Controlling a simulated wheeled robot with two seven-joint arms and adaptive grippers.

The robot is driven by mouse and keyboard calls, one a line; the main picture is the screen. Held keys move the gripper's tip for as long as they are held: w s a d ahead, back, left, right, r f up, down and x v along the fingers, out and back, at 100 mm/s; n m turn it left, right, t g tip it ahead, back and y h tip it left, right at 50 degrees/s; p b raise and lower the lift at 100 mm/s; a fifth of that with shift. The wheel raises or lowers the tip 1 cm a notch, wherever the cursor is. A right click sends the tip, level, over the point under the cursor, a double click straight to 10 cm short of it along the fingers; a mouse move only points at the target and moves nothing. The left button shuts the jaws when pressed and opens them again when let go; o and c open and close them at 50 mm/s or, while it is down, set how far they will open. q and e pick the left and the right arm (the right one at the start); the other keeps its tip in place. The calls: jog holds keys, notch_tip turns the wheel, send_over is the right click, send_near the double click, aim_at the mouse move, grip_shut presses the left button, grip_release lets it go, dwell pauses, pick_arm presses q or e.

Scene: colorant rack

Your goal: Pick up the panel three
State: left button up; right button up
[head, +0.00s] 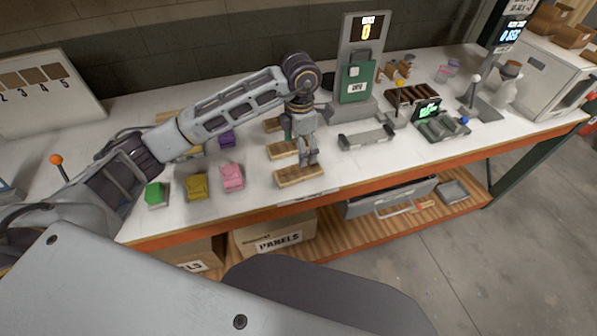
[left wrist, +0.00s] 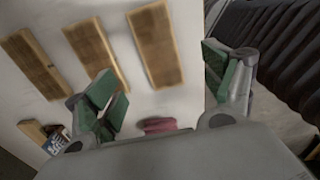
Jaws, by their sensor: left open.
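Three plain wooden panels lie in a column on the white bench: a front one (head: 299,176), a middle one (head: 281,150) and a back one (head: 272,125). I see no numbers on them, so I cannot tell which is panel three. My left gripper (head: 300,148) points down over the panels, partly hiding the middle and back ones. In the left wrist view its green-padded fingers (left wrist: 165,82) are open and empty. One panel (left wrist: 155,45) lies below the gap between them, beyond the fingertips. Two more panels (left wrist: 97,50) (left wrist: 35,63) lie to its left. My right gripper is not in view.
Green (head: 155,194), yellow (head: 197,187), pink (head: 232,177) and purple (head: 227,138) blocks lie left of the panels. A grey-green machine (head: 357,85) stands behind right, with a grey tray (head: 367,138) before it. A numbered board (head: 40,92) stands far left.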

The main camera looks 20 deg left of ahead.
pick_arm(q)
send_over(299, 171)
jog(key=shift+d+f, duration=0.1)
jog(key=shift+f, duration=2.2)
jog(key=shift+f+p, duration=0.15)
jog(key=shift+p, duration=0.2)
jog(key=shift+f+p, duration=0.4)
jog(key=shift+f, duration=0.55)
jog(key=shift+a+f, duration=0.2)
jog(key=shift+f, duration=1.3)
jog(key=shift+c, duration=0.3)
jog(key=c, duration=1.1)
jog(key=shift+r, duration=0.1)
